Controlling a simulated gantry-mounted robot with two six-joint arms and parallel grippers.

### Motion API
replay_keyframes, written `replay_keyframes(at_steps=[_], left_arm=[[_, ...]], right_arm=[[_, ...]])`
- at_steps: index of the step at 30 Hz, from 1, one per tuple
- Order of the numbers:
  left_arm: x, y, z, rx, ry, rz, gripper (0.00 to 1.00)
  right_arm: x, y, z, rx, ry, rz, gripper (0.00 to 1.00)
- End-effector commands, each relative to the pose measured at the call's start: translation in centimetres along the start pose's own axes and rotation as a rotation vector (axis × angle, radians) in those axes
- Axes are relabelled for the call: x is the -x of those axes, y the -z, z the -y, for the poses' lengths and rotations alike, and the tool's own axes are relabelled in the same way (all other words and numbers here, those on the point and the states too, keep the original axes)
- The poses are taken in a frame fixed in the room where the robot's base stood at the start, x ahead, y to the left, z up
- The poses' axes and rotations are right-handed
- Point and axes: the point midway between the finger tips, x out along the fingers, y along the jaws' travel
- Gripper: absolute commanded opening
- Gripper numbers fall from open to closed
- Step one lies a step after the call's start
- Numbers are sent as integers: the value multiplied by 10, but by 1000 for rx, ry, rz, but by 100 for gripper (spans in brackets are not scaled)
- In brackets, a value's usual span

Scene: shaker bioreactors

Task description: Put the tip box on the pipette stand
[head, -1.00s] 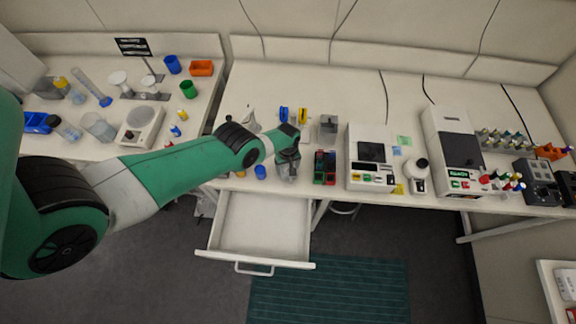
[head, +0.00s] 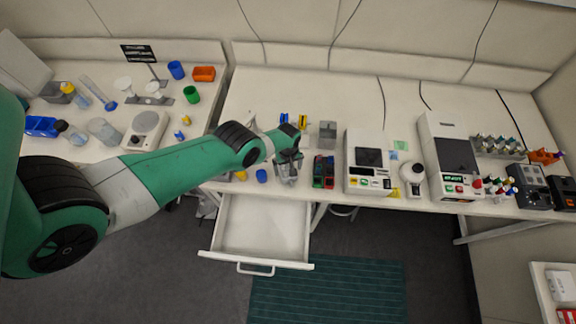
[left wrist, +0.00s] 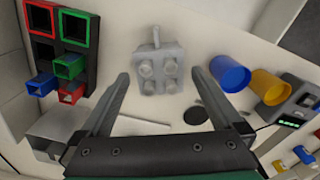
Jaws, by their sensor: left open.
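My left gripper (head: 286,177) is over the front edge of the middle bench, above the open drawer. In the left wrist view its two fingers (left wrist: 166,100) are spread wide with nothing between them. A grey block with several round knobs (left wrist: 158,72) lies beyond the fingertips; I cannot tell whether it is the tip box. A grey box (head: 327,132) stands on the bench behind and right of the gripper; it may be the tip box. Blue (head: 284,118) and yellow (head: 303,121) upright pieces behind the gripper look like the pipette stand, partly hidden by my arm.
A blue cup (head: 262,176) is close left. A white instrument (head: 368,160) stands further right. The open drawer (head: 262,228) is empty.

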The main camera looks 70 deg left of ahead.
Motion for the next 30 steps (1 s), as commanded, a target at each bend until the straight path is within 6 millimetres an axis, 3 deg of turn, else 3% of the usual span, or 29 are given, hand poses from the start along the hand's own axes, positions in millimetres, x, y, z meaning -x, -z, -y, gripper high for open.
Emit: replay_keyframes(at_steps=[1,9,13,26,29,30], left_arm=[[24,0,0,0,0,0,100],[78,0,0,0,-1,0,100],[86,0,0,0,0,0,100],[85,1,-3,-4,-6,-4,100],[97,10,-28,-44,-61,-42,100],[109,16,-49,-77,-106,-74,100]], right_arm=[[-18,16,0,0,0,0,50],[-56,52,0,0,0,-1,50],[-62,57,0,0,0,0,50],[-60,55,0,0,0,0,50],[-60,56,0,0,0,0,50],[-60,56,0,0,0,0,50]])
